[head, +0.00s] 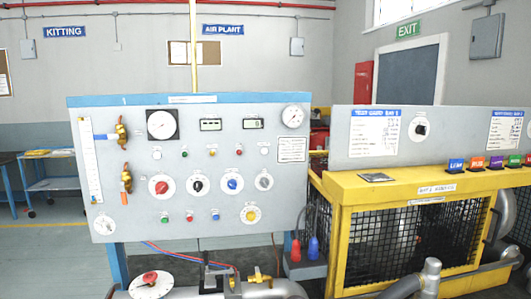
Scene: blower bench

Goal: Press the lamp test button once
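The grey control panel (130,205) stands upright at left centre in the head view. Its upper row has small round fittings: a white one (157,155), a green one (184,154), an amber one (211,153), a red one (239,152) and another white one (264,151). Its lower row has a green button (165,217), a red button (190,217) and a blue button (215,215). Their labels are too small to read, so I cannot tell which is the lamp test button. My gripper is not in view.
Rotary knobs, gauges and brass valves on the left edge share the panel. Pipes with a red-knobbed dial (150,279) and a brass valve (258,275) run below it. A yellow caged bench (345,187) stands right. A blue cart (48,183) stands behind at left.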

